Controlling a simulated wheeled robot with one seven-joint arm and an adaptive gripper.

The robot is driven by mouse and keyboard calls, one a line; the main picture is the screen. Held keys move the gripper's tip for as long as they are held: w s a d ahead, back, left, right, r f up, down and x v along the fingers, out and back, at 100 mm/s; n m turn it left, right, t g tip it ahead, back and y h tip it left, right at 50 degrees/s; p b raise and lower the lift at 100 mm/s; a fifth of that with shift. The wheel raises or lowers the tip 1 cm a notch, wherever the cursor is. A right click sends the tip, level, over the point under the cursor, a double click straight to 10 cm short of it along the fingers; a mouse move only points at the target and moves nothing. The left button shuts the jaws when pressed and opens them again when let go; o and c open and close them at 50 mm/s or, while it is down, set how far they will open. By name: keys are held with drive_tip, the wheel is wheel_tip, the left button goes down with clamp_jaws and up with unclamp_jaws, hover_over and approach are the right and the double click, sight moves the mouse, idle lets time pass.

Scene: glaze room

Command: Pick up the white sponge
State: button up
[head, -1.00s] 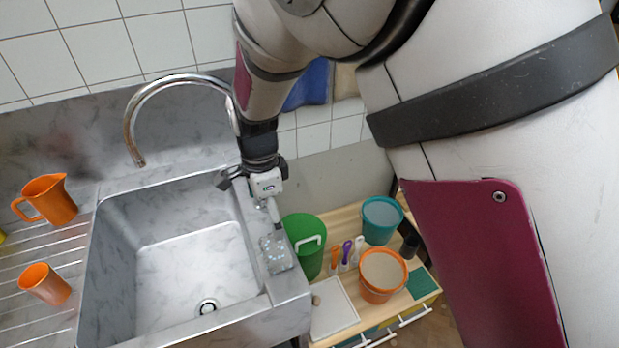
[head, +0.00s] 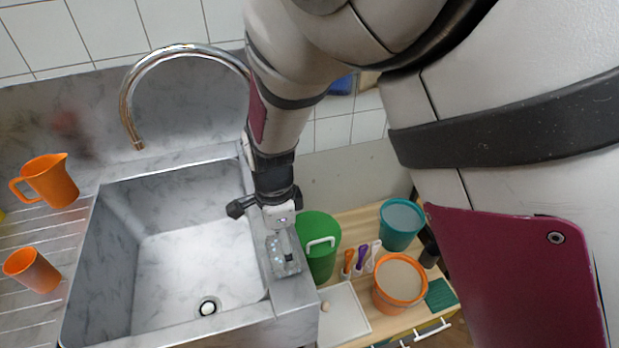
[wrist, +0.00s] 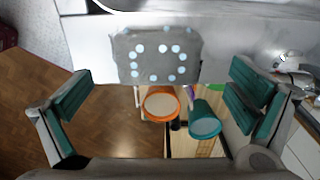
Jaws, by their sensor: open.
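A pale grey block (head: 283,254) with light dots lies on the sink's right rim; it is the only thing here that could be the white sponge, though it looks more grey than white. In the wrist view the block (wrist: 156,54) shows a ring of pale spots, at the top middle. My gripper (head: 268,206) is above the rim, just behind the block in the head view. Its teal-padded fingers (wrist: 160,96) are spread wide, one on each side of the block's line, with nothing between them. Contact with the block cannot be made out.
The sink basin (head: 190,250) is left of the block, with a curved tap (head: 128,95) behind. Orange jug (head: 50,182) and cup (head: 33,270) stand on the drainer. A green bucket (head: 318,262), teal bucket (head: 400,222) and orange bucket (head: 398,282) stand lower at right.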

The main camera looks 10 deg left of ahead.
drive_tip(key=shift+d+f+b, duration=0.15)
drive_tip(key=shift+f+b, duration=1.95)
drive_tip(key=shift+f, duration=0.3)
drive_tip(key=shift+s, duration=0.1)
drive_tip(key=c, duration=0.9)
drive_tip(key=shift+c, duration=0.4)
drive_tip(key=shift+r, duration=0.2)
